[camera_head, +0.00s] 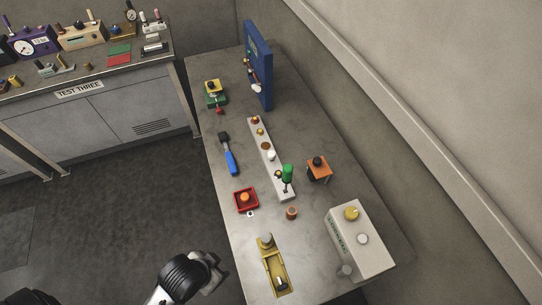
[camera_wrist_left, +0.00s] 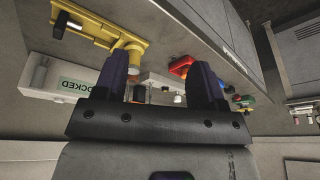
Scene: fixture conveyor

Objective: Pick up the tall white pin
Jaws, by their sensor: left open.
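A white rounded pin (camera_head: 271,155) stands on the long pale strip (camera_head: 262,143) in the middle of the table. It is partly seen from above, so I cannot judge its height well. The strip also holds several brown and brass pins and a green-topped piece (camera_head: 288,172). My left gripper (camera_head: 213,272) is near the table's front left edge, apart from the strip and lower in the picture. In the left wrist view my left gripper (camera_wrist_left: 160,62) is open, with nothing between its fingers. The strip shows beyond them, partly hidden. My right gripper is not in view.
A yellow fixture (camera_head: 272,268) lies nearest my left gripper. A red tray (camera_head: 246,199), copper cylinder (camera_head: 292,213), orange block (camera_head: 319,170) and white box (camera_head: 352,246) surround the strip's near end. A blue panel (camera_head: 258,65) stands at the back.

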